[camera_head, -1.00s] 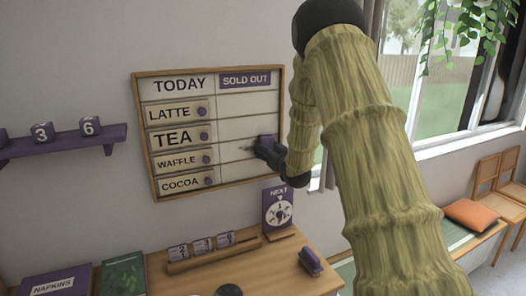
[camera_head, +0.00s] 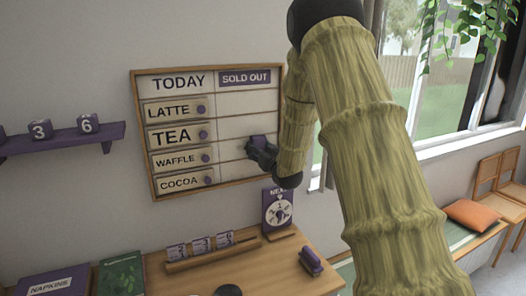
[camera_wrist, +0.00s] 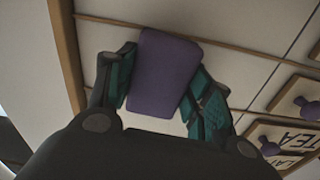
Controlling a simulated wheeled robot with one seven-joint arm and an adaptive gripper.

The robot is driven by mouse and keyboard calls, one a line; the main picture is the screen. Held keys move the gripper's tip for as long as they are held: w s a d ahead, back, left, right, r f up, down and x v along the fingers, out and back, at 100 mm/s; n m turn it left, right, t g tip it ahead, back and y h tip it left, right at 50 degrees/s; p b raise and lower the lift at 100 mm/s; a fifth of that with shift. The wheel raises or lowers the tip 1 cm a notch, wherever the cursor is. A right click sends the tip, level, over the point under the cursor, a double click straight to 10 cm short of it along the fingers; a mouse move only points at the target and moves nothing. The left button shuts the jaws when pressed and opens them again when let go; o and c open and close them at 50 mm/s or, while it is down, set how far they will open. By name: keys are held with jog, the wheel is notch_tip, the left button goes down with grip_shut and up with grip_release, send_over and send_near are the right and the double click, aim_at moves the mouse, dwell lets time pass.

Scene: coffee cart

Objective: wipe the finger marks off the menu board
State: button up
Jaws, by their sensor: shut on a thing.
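The menu board (camera_head: 232,102) hangs on the wall in a wooden frame, with a TODAY column at left and a SOLD OUT column at right. My gripper (camera_head: 260,149) is at the right column, beside the waffle row. It is shut on a purple block (camera_head: 258,142). In the wrist view, the block (camera_wrist: 165,73) sits between both fingers (camera_wrist: 160,85), against or very close to the pale board face near its frame. I see no clear dark mark on the bare part of the column; the gripper and block hide the area behind them.
Name plates with purple knobs, such as TEA (camera_head: 180,135), fill the left column. Below stands a wooden counter (camera_head: 245,280) with a purple dial sign (camera_head: 278,209), a card rack (camera_head: 212,250) and a purple brush-like object (camera_head: 311,262). A shelf (camera_head: 65,137) is at left.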

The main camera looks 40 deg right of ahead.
aim_at(237, 149)
jog(key=shift+w+a+b, duration=0.3)
jog(key=shift+a+b, duration=0.05)
jog(key=shift+a, duration=0.9)
jog(key=shift+w+a+b, duration=0.35)
jog(key=shift+a, duration=0.85)
jog(key=shift+w+a+b, duration=0.3)
jog(key=shift+a+b, duration=0.05)
jog(key=shift+a, duration=0.9)
jog(key=shift+s, duration=0.1)
jog(key=shift+b+v, duration=0.4)
jog(key=shift+v, duration=2.5)
jog(key=v, duration=0.3)
jog(key=shift+b, duration=0.3)
jog(key=shift+b+x, duration=0.4)
jog(key=shift+x, duration=3.1)
